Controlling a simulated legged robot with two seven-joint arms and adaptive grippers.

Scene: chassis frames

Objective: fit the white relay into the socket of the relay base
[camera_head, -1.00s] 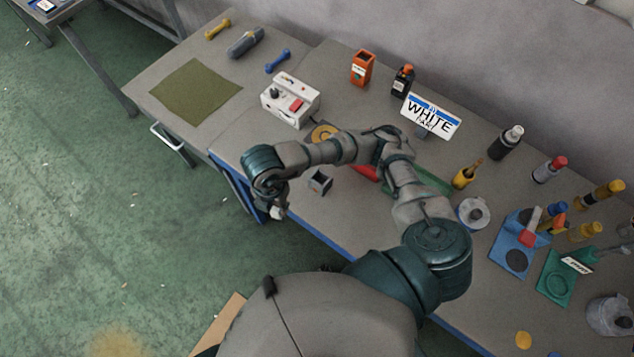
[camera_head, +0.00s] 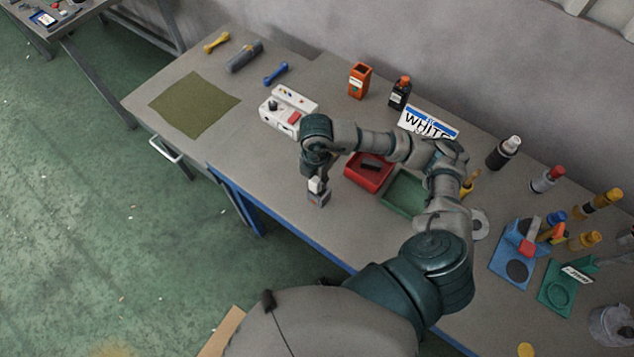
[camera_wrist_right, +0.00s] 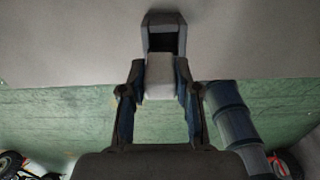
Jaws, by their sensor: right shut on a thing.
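The white relay (camera_head: 316,184) is between the fingers of my right gripper (camera_head: 317,179), which is shut on it. The relay base (camera_head: 319,200), a small grey block with a dark socket, stands on the bench directly below the relay. In the right wrist view the white relay (camera_wrist_right: 160,75) is between the two fingers of the gripper (camera_wrist_right: 160,88). The relay base (camera_wrist_right: 164,22) is just beyond its end, and part of the dark socket still shows. I cannot tell whether the relay touches the base. My left gripper is out of view.
A red tray (camera_head: 368,181) and a green tray (camera_head: 402,196) lie right of the base. A white control box (camera_head: 287,108) stands behind my wrist. The bench's blue front edge (camera_head: 285,228) is close to the base. Bottles stand to the right.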

